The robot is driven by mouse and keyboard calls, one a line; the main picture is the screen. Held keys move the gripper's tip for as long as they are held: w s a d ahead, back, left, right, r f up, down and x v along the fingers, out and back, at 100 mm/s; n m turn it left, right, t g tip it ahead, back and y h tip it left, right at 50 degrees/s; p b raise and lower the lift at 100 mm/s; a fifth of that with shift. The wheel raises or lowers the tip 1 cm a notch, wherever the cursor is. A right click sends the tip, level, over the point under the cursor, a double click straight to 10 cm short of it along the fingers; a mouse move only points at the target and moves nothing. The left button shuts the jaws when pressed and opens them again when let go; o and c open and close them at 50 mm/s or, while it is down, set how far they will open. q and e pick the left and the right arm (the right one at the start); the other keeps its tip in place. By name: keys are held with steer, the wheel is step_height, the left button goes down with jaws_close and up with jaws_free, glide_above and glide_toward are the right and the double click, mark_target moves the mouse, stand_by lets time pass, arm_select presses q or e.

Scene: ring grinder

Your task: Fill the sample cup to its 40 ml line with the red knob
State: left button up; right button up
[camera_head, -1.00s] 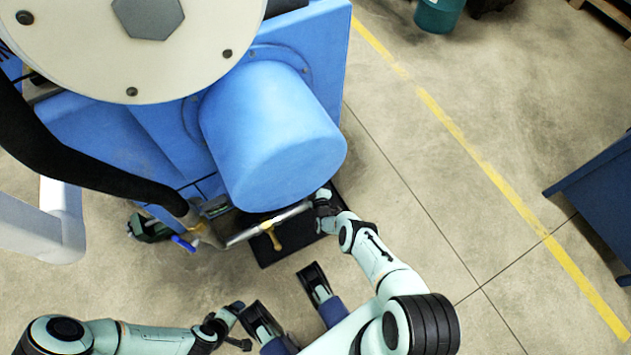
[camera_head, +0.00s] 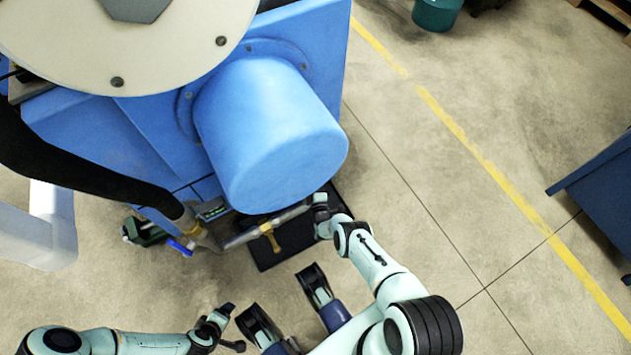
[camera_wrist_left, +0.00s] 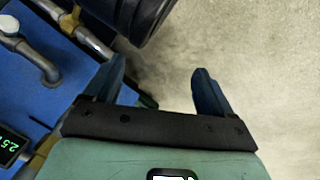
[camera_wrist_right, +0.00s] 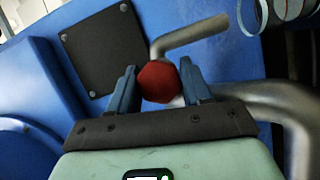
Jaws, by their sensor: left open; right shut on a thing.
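The red knob (camera_wrist_right: 158,82) is between the fingers of my right gripper (camera_wrist_right: 158,76) in the right wrist view, and the gripper is shut on it. A bent metal pipe or lever runs just beyond it. In the head view my right gripper (camera_head: 320,206) is at the right end of a metal pipe below the blue drum; the knob is hidden there. My left gripper (camera_wrist_left: 158,84) is open and empty over floor, and in the head view (camera_head: 224,318) it is low and left of centre. A clear, round-rimmed vessel (camera_wrist_right: 290,9), possibly the sample cup, is cut off at the top; no fill line is readable.
The blue machine (camera_head: 270,135) fills the upper left. A brass-coloured valve (camera_head: 270,238) sits on the pipe above a black mat (camera_head: 275,257). A blue handle (camera_head: 180,247) is to its left. A green-digit display (camera_wrist_left: 10,145) shows at lower left.

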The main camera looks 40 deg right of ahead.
steer(key=shift+s+d, duration=0.1)
steer(key=shift+d, duration=0.05)
steer(key=o, duration=0.7)
arm_select(q)
steer(key=s+d+r+g+h+p, duration=0.1)
steer(key=s+d+r+g+p, duration=0.1)
steer(key=s+r+p, duration=0.3)
steer(key=shift+s+d+r+m, duration=0.3)
steer(key=shift+s+d+r, duration=0.2)
steer(key=shift+s+d, duration=0.35)
arm_select(e)
steer(key=shift+v, duration=6.75)
arm_select(q)
steer(key=shift+w, duration=0.1)
